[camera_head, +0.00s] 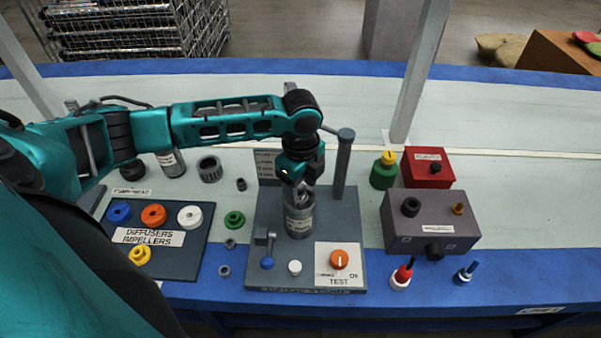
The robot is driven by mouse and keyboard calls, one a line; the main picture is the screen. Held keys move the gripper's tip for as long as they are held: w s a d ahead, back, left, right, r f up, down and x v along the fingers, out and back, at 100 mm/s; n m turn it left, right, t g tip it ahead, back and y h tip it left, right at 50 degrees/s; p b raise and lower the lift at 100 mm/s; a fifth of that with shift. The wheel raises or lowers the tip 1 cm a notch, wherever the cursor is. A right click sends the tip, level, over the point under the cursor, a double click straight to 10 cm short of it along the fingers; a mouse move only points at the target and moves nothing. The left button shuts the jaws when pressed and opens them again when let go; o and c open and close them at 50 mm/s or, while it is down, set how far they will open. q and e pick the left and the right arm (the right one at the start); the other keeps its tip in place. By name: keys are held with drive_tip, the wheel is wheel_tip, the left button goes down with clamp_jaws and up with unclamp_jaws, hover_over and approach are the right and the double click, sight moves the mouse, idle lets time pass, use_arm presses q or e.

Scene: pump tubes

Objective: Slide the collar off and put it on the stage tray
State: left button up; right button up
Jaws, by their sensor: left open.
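A grey metal cylinder with a light label (299,218) stands upright on the dark grey test stand (265,215). My left gripper (298,185) is directly over its top, pointing down, open; the fingers are small and partly hidden, and I cannot tell whether they touch it. I cannot make out a separate collar on the cylinder. A dark ribbed ring (210,169) stands on the table left of the stand. No tray is clearly marked as the stage tray; a dark tray labelled diffusers and impellers (190,257) holds blue, orange, white and yellow parts. My right gripper is not in view.
A dark grey post (342,165) rises at the stand's back right. The stand has an orange knob (339,260) and a blue-tipped lever (267,262). A grey box (431,222) and a red box (427,167) are to the right. The far right table is clear.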

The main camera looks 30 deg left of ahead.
use_arm(q)
drive_tip(key=shift+f, duration=0.35)
drive_tip(key=shift+c, duration=0.2)
clamp_jaws()
drive_tip(key=c, duration=0.6)
unclamp_jaws()
clamp_jaws()
drive_tip(key=shift+r+p, duration=0.65)
drive_tip(key=shift+p, duration=0.4)
drive_tip(key=shift+r, duration=0.15)
